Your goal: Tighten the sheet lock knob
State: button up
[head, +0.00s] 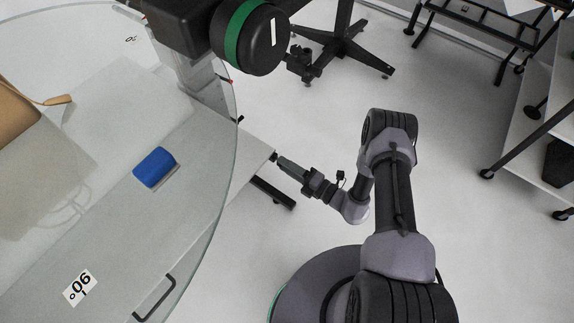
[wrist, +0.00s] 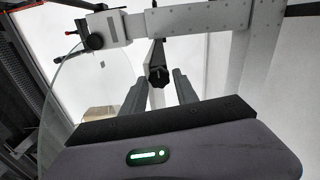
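A dark, faceted knob (wrist: 158,76), which I take to be the sheet lock knob, sits on the end of a dark shaft under a light beam in the wrist view. My gripper (wrist: 158,84) is open, with one grey finger on each side of the knob in the picture. A gap shows on both sides, and I cannot tell how far beyond the fingertips the knob is. In the head view my gripper (head: 279,160) points left at the edge of a pale plate beside the turntable, and a small dark end shows at its tips.
The glass turntable (head: 205,225) fills the left, with a blue block (head: 155,167) on it. A black device with a green ring (head: 250,37) hangs above. Another dark knob (wrist: 94,41) shows upper left in the wrist view.

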jog(key=shift+o, duration=1.1)
jog(key=p+v, duration=0.4)
jog(key=v, duration=1.3)
jog(key=shift+d, duration=0.2)
jog(key=shift+s, duration=0.15)
